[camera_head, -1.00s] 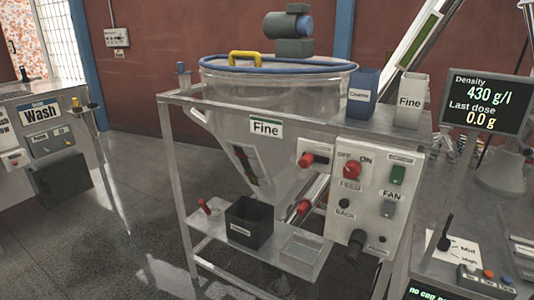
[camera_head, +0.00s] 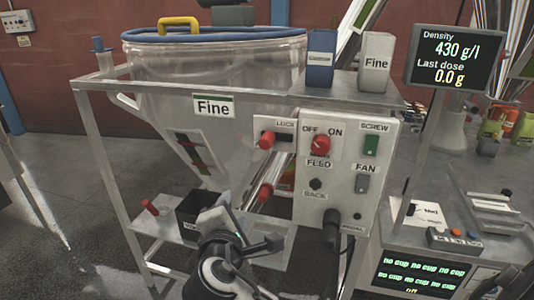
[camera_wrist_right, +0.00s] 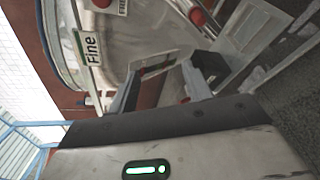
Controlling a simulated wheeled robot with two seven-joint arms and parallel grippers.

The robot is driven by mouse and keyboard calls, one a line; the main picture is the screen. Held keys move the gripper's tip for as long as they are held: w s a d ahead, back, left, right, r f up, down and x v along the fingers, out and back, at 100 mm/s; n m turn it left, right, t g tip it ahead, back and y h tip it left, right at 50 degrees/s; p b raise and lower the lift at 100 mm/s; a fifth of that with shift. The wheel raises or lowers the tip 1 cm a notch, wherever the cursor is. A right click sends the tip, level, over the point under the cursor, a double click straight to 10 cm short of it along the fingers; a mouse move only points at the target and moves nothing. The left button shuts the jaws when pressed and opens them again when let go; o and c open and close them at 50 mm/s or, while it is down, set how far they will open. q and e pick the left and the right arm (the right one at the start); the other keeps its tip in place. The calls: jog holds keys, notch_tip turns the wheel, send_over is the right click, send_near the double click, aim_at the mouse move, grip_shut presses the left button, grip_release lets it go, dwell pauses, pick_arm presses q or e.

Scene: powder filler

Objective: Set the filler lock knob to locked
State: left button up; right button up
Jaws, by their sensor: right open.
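The lock knob (camera_head: 266,141) is red and sits on a small plate labelled LOCK, left of the control panel on the filler. In the right wrist view a red knob edge (camera_wrist_right: 100,3), apparently the lock knob, is cut off at the top. My right gripper (camera_head: 241,229) is open and empty. It is below the lock knob and the lower red knob (camera_head: 265,192), apart from both in the picture. Its two fingers (camera_wrist_right: 160,86) stand apart in the right wrist view. My left gripper is not in view.
The control panel (camera_head: 343,205) with the red feed knob (camera_head: 320,145) stands right of the lock knob. A dark cup (camera_head: 187,217) stands on the lower shelf beside my right gripper. Blue (camera_head: 319,62) and white (camera_head: 375,65) containers stand on the frame's top.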

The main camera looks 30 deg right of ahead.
aim_at(264, 145)
notch_tip(264, 145, up, 8)
jog(key=d+f+h, duration=0.1)
jog(key=d+h, duration=0.1)
jog(key=h, duration=0.3)
jog(key=shift+m+g, duration=0.3)
jog(key=shift+g, duration=0.2)
jog(key=x, duration=1.5)
jog(key=shift+d+r, duration=0.3)
jog(key=shift+s, duration=0.1)
